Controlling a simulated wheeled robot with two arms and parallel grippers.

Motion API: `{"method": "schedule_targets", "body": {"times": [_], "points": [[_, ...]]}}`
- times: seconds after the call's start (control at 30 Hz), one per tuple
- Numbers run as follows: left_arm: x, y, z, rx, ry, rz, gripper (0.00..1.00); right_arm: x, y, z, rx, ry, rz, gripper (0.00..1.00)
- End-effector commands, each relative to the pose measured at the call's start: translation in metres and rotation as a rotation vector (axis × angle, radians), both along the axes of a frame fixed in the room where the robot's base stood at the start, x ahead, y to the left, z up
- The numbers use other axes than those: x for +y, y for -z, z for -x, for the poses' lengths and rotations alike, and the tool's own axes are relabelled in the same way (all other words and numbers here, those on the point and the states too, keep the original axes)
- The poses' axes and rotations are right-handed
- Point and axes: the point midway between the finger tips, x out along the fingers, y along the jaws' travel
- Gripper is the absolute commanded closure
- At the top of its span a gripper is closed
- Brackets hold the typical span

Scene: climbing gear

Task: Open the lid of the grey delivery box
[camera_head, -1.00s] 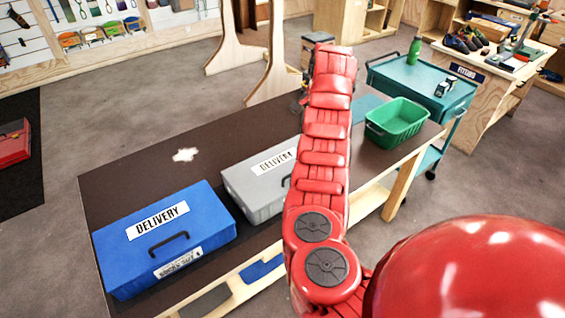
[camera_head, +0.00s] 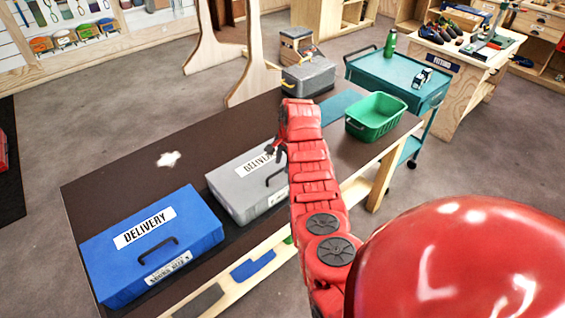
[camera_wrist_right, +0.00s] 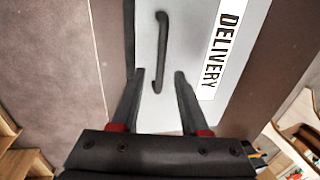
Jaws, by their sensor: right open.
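The grey delivery box (camera_head: 236,192) stands on the dark brown table, with its lid shut. It has a white DELIVERY label and a black handle, partly hidden by my right arm in the head view. In the right wrist view the grey box (camera_wrist_right: 182,118) lies below my right gripper (camera_wrist_right: 158,75). Its black handle (camera_wrist_right: 161,50) shows between the open, empty fingers. In the head view my right gripper (camera_head: 275,150) is above the right part of the grey box. I cannot tell whether the fingers touch it. My left gripper is not in view.
A blue delivery box (camera_head: 150,240) stands left of the grey one. A green basket (camera_head: 375,117) stands at the table's right end, and a grey case (camera_head: 308,76) at its back. A teal cart (camera_head: 400,82) stands beyond. The table's left back area is clear, apart from a pale patch.

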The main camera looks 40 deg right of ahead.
Motion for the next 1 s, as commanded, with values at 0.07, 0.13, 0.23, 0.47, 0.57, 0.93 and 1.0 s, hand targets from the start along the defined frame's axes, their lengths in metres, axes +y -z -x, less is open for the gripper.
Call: {"method": "schedule_targets", "body": {"times": [0.07,0.13,0.23,0.47,0.57,0.93,1.0], "points": [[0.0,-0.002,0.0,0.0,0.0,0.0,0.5,-0.001,0.006,-0.001,-0.001,0.002,-0.001,0.55],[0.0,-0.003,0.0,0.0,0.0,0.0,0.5,0.0,0.011,-0.002,0.001,0.003,-0.001,0.55],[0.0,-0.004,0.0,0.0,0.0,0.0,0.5,0.0,0.016,-0.003,0.0,0.001,0.001,0.55],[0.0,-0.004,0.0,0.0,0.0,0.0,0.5,0.0,0.02,-0.005,-0.003,-0.001,0.004,0.55],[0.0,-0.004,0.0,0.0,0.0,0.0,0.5,0.0,0.02,-0.004,-0.002,-0.001,0.004,0.55],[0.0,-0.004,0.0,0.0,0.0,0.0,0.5,0.0,0.02,-0.004,-0.002,-0.001,0.003,1.0],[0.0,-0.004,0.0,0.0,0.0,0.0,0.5,0.0,0.02,-0.004,-0.002,-0.001,0.003,1.0]]}}
